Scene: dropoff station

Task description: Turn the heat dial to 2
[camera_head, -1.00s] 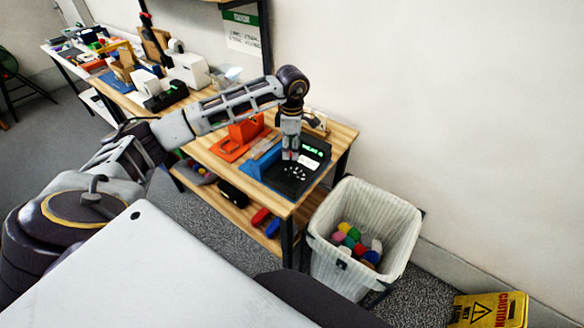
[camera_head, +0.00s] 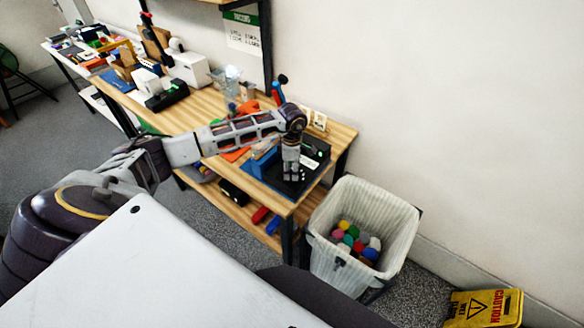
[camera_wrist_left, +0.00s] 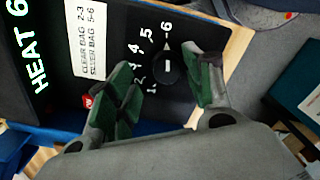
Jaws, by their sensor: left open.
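The black heat dial (camera_wrist_left: 167,68) sits on the black sealer panel (camera_head: 282,191), with printed numbers from 1 to 6 around it. Its white mark lies toward the 6, and the lit display (camera_wrist_left: 33,58) reads HEAT 6. A white label (camera_wrist_left: 93,40) gives clear bag 2-3 and silver bag 5-6. My left gripper (camera_head: 291,174) points down over the panel. In the left wrist view its green-padded fingers (camera_wrist_left: 160,72) are open on either side of the dial. Clear gaps show; I cannot tell the height exactly. My right gripper is not in view.
The sealer stands at the near end of a wooden table (camera_head: 338,140), with a blue part (camera_head: 262,166) beside it. A white bin (camera_head: 408,205) with coloured balls stands right of the table. A yellow caution sign (camera_head: 485,308) lies on the floor.

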